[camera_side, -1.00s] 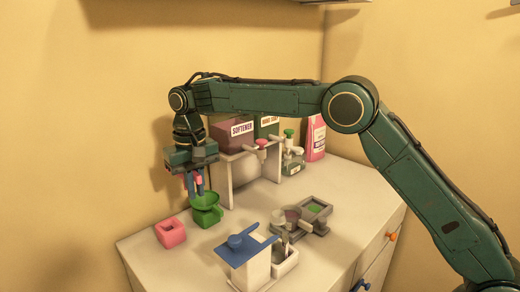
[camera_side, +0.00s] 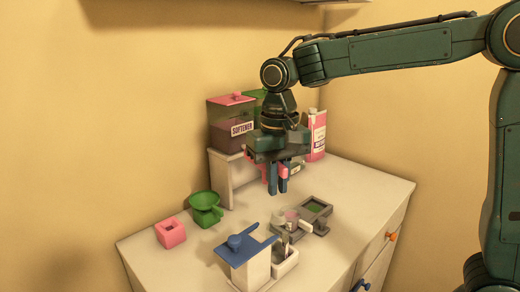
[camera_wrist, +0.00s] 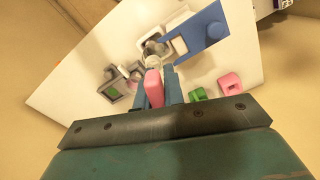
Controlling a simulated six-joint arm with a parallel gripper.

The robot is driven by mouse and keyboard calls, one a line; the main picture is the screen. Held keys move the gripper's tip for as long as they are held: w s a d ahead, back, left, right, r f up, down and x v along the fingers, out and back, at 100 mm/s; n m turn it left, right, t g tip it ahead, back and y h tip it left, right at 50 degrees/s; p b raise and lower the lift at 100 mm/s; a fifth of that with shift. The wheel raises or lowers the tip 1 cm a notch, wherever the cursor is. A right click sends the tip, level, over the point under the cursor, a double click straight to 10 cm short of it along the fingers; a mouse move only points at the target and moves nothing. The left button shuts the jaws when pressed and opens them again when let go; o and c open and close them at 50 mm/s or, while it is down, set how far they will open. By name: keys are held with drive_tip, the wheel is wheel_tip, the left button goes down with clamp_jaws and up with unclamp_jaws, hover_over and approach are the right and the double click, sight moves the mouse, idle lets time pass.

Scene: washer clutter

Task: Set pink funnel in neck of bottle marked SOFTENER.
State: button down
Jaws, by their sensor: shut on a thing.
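My gripper (camera_side: 278,190) is in the air above the worktop, in front of the shelf, fingers pointing down. Its blue fingers are shut on a pink piece (camera_wrist: 153,88), which I take for the pink funnel; the fingers hide most of it and its shape is unclear. Pink also shows beside the fingers in the side view. The container marked SOFTENER (camera_side: 226,112) stands on a white shelf at the back, left of and behind my gripper. It is boxy and dark, with a pink top. My gripper hides part of the shelf; I cannot make out a neck.
A green funnel (camera_side: 206,202) and an empty pink block with a square hole (camera_side: 171,233) stand at front left. A blue-topped white stand (camera_side: 248,262) and a grey tray (camera_side: 315,209) are at front centre. A pink bottle (camera_side: 317,128) stands at the back right. The right worktop is clear.

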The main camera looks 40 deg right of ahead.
drive_tip(key=shift+s+d, duration=0.25)
drive_tip(key=shift+s, duration=0.5)
drive_tip(key=shift+s+d, duration=0.25)
drive_tip(key=shift+s, duration=0.5)
drive_tip(key=shift+f, duration=0.25)
wheel_tip(320, 180, down, 9)
idle(1.1)
drive_tip(key=shift+f, duration=0.1)
idle(0.3)
drive_tip(key=c, duration=1.4)
unclamp_jaws()
wheel_tip(320, 180, up, 14)
